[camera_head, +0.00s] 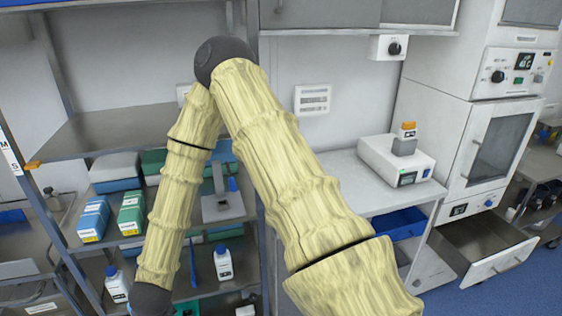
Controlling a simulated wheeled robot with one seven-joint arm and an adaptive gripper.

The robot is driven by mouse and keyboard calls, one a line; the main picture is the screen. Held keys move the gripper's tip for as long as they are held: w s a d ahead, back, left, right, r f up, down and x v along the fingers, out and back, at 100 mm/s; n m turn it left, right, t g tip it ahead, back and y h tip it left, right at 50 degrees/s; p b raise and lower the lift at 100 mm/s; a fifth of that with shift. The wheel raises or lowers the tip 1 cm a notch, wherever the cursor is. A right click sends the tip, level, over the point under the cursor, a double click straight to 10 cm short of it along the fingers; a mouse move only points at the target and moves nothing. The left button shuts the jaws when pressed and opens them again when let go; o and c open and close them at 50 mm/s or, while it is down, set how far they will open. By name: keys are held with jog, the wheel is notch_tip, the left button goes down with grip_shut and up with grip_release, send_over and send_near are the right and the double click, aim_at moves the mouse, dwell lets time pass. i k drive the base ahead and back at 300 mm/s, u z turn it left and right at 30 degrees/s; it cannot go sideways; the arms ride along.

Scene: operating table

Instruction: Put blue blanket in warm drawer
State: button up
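I cannot identify the blue blanket for certain. A folded-looking stack with blue sides and a pale top (115,170) lies on the left shelf, and a blue pack with a white and yellow label (93,219) lies on the shelf below. A metal drawer (486,248) is pulled open under the white cabinet with a display at the right; the visible part of its inside looks empty. My arm, in a pale yellow cover, crosses the middle of the view and bends down at the left. My gripper is out of view beyond the bottom edge.
A green pack (131,212) lies beside the blue pack. White bottles (223,264) stand lower on the rack (90,133). Blue floor (520,277) shows at the right.

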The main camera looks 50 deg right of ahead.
aim_at(473, 248)
jog(key=z, duration=2.55)
jog(key=i, duration=1.95)
